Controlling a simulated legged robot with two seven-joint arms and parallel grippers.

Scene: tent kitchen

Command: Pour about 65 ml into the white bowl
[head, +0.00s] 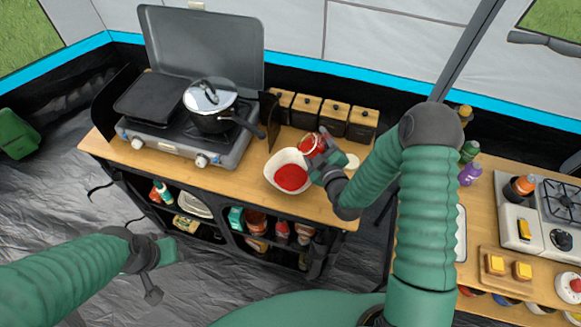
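The white bowl (271,167) stands on the wooden counter, with a red filling in it. A red container (311,143) with a pale rim is at the bowl's upper right edge. My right gripper (322,158) is shut on this container and holds it close beside and above the bowl. The container looks tilted; a stream between it and the bowl cannot be made out. My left gripper (165,260) is over the floor in front of the counter, away from the bowl, with nothing visible in it; its finger gap is unclear.
A camping stove (182,145) with a lidded pot (210,122) stands left of the bowl. Several wooden canisters (334,117) line the counter's back. A pale round disc (350,161) lies right of my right gripper. A second table (480,225) is at the right.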

